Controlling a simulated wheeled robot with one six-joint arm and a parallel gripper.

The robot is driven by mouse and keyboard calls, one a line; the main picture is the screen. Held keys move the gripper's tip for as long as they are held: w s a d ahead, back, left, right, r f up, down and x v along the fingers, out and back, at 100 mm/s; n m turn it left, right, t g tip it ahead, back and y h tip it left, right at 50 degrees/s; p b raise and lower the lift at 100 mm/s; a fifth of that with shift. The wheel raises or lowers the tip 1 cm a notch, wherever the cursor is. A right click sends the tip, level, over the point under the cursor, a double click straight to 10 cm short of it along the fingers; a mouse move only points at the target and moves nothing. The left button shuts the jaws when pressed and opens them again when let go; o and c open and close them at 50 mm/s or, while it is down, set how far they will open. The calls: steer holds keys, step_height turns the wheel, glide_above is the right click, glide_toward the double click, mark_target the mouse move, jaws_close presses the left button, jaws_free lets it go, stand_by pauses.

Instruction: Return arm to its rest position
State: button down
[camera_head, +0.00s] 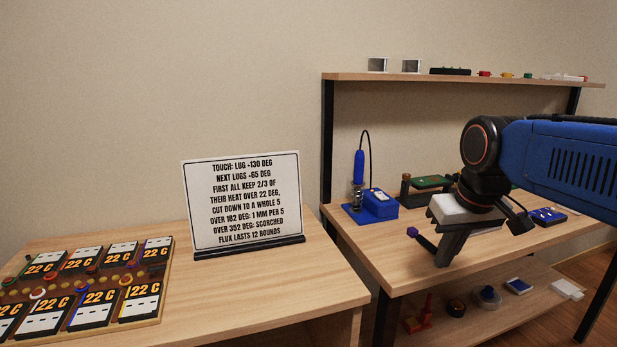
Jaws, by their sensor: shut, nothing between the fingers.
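My arm (565,160) comes in from the right, blue with black joints. It bends downward over the right bench (370,248). My gripper (437,258) hangs below the pale wrist block, pointing down and to the left, above the bench's front part. Its dark fingers are together with nothing between them. I cannot tell how far the tips are from the bench top.
A blue soldering station (378,205) stands left of my gripper, and a green board (430,182) in a holder is behind it. A sign (243,200) and a panel of "22 C" displays (95,280) sit on the left table. A shelf (460,78) runs above the right bench.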

steer(key=s+d+f+m+t, duration=0.1)
steer(key=s+d+f, duration=0.1)
steer(key=s+f, duration=1)
steer(key=shift+s+f+m, duration=0.3)
steer(key=shift+s+f, duration=0.1)
steer(key=shift+s, duration=0.3)
